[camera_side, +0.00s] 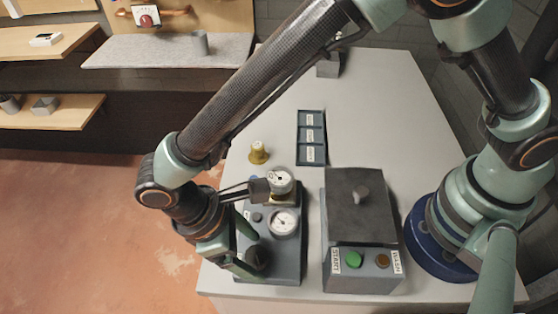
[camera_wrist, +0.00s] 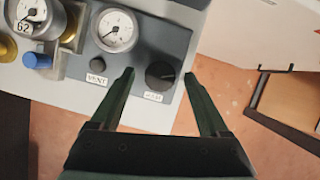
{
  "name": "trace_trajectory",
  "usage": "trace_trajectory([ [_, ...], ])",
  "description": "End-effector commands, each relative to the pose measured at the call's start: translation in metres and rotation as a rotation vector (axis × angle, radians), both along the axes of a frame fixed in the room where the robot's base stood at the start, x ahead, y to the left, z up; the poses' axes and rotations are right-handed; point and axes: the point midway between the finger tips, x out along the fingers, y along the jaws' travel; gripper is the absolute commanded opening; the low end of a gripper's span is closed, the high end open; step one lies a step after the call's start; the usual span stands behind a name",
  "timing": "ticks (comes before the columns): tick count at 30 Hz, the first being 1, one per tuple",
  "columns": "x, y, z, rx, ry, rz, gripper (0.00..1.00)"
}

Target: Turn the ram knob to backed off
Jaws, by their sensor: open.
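The ram knob is a dark round knob (camera_wrist: 160,75) on a grey panel box (camera_wrist: 177,45), above a small blurred white label in the wrist view. Its pointing direction is too dark to read. In the side view the knob (camera_side: 257,258) is near the box's front, partly behind my gripper. My gripper (camera_wrist: 159,74) is open, with one finger on each side of the knob in the wrist view. I cannot tell whether the fingers touch it. A white dial gauge (camera_wrist: 115,31) and a smaller knob (camera_wrist: 97,65) labelled VENT are on the same panel.
In the side view, a box with a green START button (camera_side: 354,260) stands right. A dark labelled tray (camera_side: 311,138) lies behind.

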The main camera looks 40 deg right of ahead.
Motion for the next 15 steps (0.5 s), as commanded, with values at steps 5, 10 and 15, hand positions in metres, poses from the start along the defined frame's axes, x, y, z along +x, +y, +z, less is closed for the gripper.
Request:
trace_trajectory([
  [5,0.0000,0.0000,-0.0001,0.000,0.000,0.000,0.79],
  [10,0.0001,0.0001,0.0001,0.000,0.000,0.000,0.22],
  [15,0.0000,0.0002,0.0002,0.003,0.002,0.008,0.00],
])
